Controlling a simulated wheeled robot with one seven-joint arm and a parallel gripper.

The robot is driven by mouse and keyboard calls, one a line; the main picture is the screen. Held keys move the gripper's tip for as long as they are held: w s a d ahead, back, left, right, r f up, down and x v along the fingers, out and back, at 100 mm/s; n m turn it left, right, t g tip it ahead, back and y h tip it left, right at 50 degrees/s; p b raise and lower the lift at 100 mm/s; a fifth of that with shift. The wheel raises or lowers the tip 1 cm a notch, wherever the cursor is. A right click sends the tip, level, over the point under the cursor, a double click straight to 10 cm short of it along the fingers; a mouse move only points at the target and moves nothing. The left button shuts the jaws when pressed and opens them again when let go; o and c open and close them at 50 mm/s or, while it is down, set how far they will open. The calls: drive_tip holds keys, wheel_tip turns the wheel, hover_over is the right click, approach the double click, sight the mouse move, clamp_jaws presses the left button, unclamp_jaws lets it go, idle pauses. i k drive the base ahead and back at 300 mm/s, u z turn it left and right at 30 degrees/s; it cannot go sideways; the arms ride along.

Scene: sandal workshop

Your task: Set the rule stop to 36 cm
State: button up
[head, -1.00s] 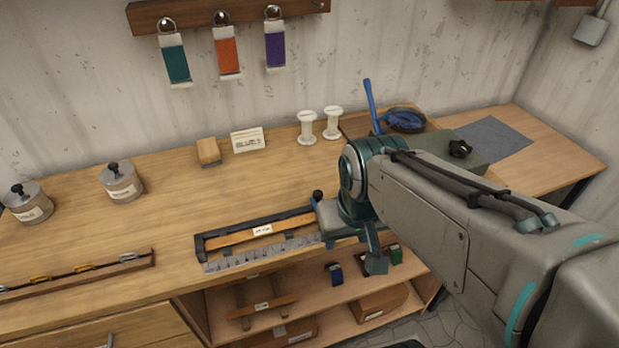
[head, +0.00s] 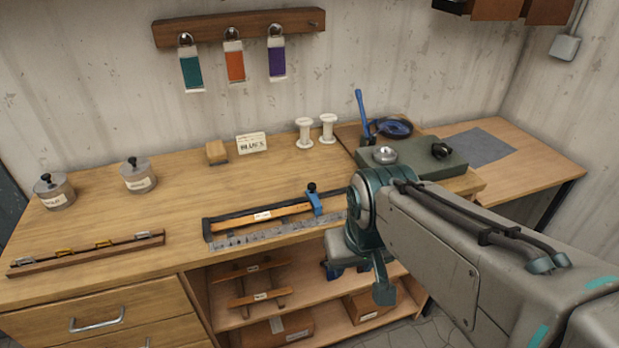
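The rule (head: 285,233) is a grey graduated strip along the front of the bench, beside a dark frame with an orange wooden bar (head: 240,220). The blue stop (head: 315,203) with a black knob sits near the right part of the bar. The scale marks are too small to read, and my arm covers the rule's right end. My gripper (head: 342,262) is in front of the bench edge, right of and below the stop, apart from it. Its fingers are mostly hidden, so its opening cannot be told.
A green block (head: 415,158) with a metal disc and black knob stands at the back right. White spools (head: 304,134), a card (head: 251,143) and lidded tins (head: 139,175) stand farther back. Shelves (head: 240,312) lie below the bench.

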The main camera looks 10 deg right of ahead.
sight(311, 195)
drive_tip(key=u, duration=0.8)
drive_tip(key=i, duration=0.7)
drive_tip(key=z, duration=0.6)
